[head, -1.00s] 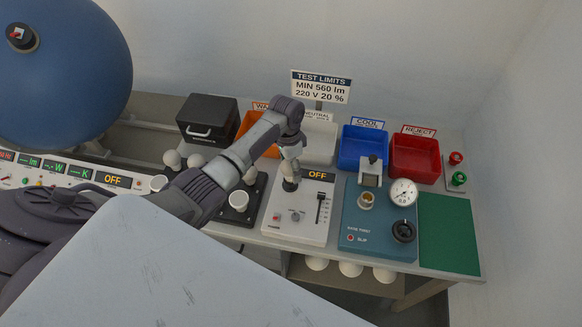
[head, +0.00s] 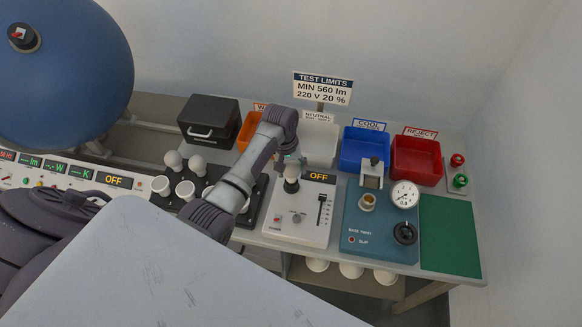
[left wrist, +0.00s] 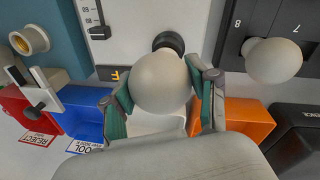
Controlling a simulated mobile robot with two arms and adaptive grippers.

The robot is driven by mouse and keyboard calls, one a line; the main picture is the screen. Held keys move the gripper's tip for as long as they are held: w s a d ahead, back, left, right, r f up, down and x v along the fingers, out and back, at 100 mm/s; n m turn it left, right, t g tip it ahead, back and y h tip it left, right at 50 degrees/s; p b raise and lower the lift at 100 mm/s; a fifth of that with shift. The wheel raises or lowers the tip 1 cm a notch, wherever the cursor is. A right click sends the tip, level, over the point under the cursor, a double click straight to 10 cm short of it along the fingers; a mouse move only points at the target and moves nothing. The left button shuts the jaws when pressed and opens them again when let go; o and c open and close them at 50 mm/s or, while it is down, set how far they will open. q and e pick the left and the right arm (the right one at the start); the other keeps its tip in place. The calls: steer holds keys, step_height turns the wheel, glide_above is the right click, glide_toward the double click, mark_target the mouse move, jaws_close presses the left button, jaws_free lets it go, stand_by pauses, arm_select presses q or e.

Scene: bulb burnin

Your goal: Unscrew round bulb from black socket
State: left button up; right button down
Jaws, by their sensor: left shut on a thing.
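The round white bulb (head: 292,172) stands in the black socket (head: 291,186) at the top left of the white test panel in the head view. In the left wrist view the bulb (left wrist: 161,82) sits between the two fingers of my left gripper (left wrist: 163,95), with the black socket (left wrist: 169,42) just beyond it. My left gripper (head: 293,160) is shut on the bulb, coming from the back side. Whether the bulb's base is still in the socket's thread is hidden. My right gripper is not in view.
The white panel (head: 287,222) has a slider and an OFF display. Orange, white, blue (head: 362,150) and red (head: 416,163) bins stand behind. A black rack (head: 250,212) with several bulbs is at left. A blue twist tester (head: 372,240) and green mat (head: 448,232) are at right.

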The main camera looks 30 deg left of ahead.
arm_select(q)
steer(key=n, duration=0.4)
steer(key=d+n, duration=0.1)
steer(key=n, duration=0.1)
steer(key=shift+s+f+y, duration=0.2)
steer(key=shift+s+y, duration=0.05)
steer(key=shift+y, duration=0.05)
steer(key=n, duration=0.3)
steer(key=shift+a+t, duration=0.2)
steer(key=shift+t, duration=0.1)
steer(key=o, duration=0.8)
steer(key=shift+o, duration=1.1)
steer(key=shift+r, duration=0.15)
